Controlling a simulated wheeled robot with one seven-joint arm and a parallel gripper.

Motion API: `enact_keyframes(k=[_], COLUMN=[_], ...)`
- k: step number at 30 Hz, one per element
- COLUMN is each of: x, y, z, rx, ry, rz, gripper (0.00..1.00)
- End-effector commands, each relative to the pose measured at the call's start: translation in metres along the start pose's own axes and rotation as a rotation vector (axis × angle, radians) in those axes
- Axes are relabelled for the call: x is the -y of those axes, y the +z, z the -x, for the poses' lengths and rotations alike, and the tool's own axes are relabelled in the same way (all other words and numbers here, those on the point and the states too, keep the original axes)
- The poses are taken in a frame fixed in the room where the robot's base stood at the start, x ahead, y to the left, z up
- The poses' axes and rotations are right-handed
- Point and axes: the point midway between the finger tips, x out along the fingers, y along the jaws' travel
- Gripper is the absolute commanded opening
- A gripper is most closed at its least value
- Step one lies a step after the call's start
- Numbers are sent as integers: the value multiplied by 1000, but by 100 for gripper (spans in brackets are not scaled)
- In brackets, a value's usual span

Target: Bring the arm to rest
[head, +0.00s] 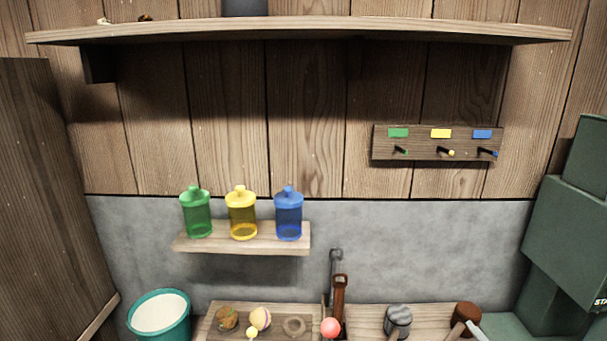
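Neither my arm nor my gripper can be made out in the head view. Whether the gripper is open or shut does not show. The task names no other object.
A small shelf (275,248) holds green (196,216), yellow (242,216) and blue (288,218) jars. A long shelf (300,32) spans the top. A teal bucket (160,318), a cluttered bench (370,318) and a dark green blocky object (568,230) stand below and right.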

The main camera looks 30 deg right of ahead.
Motion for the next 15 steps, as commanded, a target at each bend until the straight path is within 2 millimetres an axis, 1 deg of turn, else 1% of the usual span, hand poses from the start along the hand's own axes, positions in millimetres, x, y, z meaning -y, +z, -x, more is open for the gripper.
enact_keyframes(k=[1, 2, 3, 5, 6, 8, 9, 11, 12, 14, 15], x=[19, 27, 37, 50, 58, 70, 77, 86, 91, 99, 103], y=[-4, -8, -12, -18, -22, -26, -28, -32, -34, -36, -36], z=[19, 29, 44, 66, 82, 106, 123, 148, 165, 190, 206], rx=[-42, -69, -103, -152, -183, -226, -251, -287, -309, -336, -351], ry=[-1, 1, 0, -6, -14, -32, -48, -75, -96, -132, -158], rz=[-62, -99, -147, -214, -256, -313, -347, -393, -421, -456, -475], gripper=[82, 82, 82, 82, 82, 82, 82, 82, 82, 82, 82])
